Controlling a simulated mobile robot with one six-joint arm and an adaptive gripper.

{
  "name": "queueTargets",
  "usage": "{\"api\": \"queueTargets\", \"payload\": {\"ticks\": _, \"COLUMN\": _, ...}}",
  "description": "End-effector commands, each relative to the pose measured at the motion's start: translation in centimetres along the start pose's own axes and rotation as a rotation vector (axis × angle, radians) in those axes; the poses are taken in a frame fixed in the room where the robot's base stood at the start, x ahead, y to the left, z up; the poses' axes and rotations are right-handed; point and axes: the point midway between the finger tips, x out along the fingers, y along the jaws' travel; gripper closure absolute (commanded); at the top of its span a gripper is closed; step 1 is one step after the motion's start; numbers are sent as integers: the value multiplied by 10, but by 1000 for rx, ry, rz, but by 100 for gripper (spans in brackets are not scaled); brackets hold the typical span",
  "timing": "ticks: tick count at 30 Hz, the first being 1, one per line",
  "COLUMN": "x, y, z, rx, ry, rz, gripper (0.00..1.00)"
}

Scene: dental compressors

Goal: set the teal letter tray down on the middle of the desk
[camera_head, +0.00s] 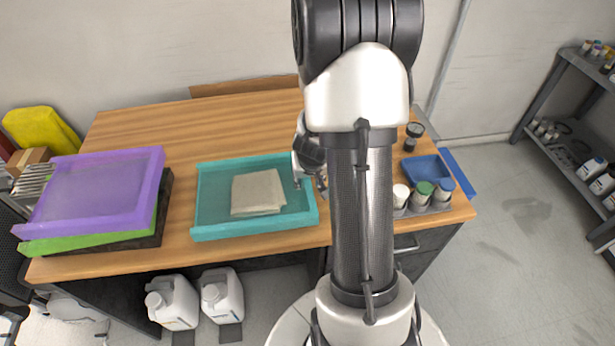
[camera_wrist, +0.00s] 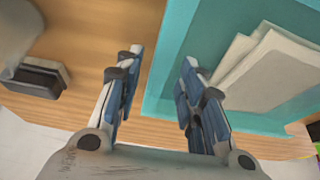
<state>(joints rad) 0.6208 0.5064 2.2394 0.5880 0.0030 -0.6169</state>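The teal letter tray (camera_head: 215,232) sits on the desk (camera_head: 150,125), close to the front edge, and looks level. A beige folded cloth or paper stack (camera_head: 258,192) lies inside it. My gripper (camera_head: 304,172) is at the tray's right side, partly hidden by my arm in the head view. In the wrist view my gripper's fingers (camera_wrist: 160,68) are apart, with the tray's side wall (camera_wrist: 160,85) showing between them. The left finger is over bare wood and the right finger overlaps the tray. Neither finger visibly presses on the wall.
A purple tray (camera_head: 95,190) is stacked on a green tray (camera_head: 90,243) and a black one at the desk's left. A blue bin (camera_head: 428,170), several jars (camera_head: 424,192) and a dark cup-like item (camera_head: 413,135) stand at the right. The desk's back middle is clear.

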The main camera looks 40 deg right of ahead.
Motion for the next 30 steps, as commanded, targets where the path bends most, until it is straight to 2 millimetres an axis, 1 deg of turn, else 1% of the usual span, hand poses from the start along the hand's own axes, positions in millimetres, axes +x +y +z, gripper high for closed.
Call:
{"api": "queueTargets", "payload": {"ticks": 1, "x": -18, "y": 0, "z": -3, "rx": 0, "ry": 1, "rz": 0, "gripper": 64}}
{"api": "queueTargets", "payload": {"ticks": 3, "x": -34, "y": 0, "z": -3, "rx": -1, "ry": 2, "rz": 0, "gripper": 64}}
{"api": "queueTargets", "payload": {"ticks": 9, "x": -73, "y": 0, "z": -3, "rx": 0, "ry": 1, "rz": 0, "gripper": 64}}
{"api": "queueTargets", "payload": {"ticks": 12, "x": -86, "y": 0, "z": -2, "rx": -1, "ry": 0, "rz": 0, "gripper": 64}}
{"api": "queueTargets", "payload": {"ticks": 17, "x": -97, "y": 0, "z": -1, "rx": 0, "ry": 0, "rz": 0, "gripper": 64}}
{"api": "queueTargets", "payload": {"ticks": 19, "x": -103, "y": -5, "z": -2, "rx": -8, "ry": 3, "rz": -8, "gripper": 64}}
{"api": "queueTargets", "payload": {"ticks": 20, "x": -108, "y": -9, "z": -4, "rx": -15, "ry": 7, "rz": -15, "gripper": 64}}
{"api": "queueTargets", "payload": {"ticks": 23, "x": -135, "y": -36, "z": -8, "rx": -59, "ry": 20, "rz": -62, "gripper": 64}}
{"api": "queueTargets", "payload": {"ticks": 26, "x": -182, "y": -76, "z": -7, "rx": -136, "ry": 33, "rz": -132, "gripper": 64}}
{"api": "queueTargets", "payload": {"ticks": 27, "x": -203, "y": -92, "z": -1, "rx": -173, "ry": 33, "rz": -160, "gripper": 64}}
{"api": "queueTargets", "payload": {"ticks": 29, "x": -235, "y": -113, "z": 10, "rx": -228, "ry": 31, "rz": -197, "gripper": 64}}
{"api": "queueTargets", "payload": {"ticks": 30, "x": -255, "y": -124, "z": 20, "rx": -265, "ry": 29, "rz": -216, "gripper": 64}}
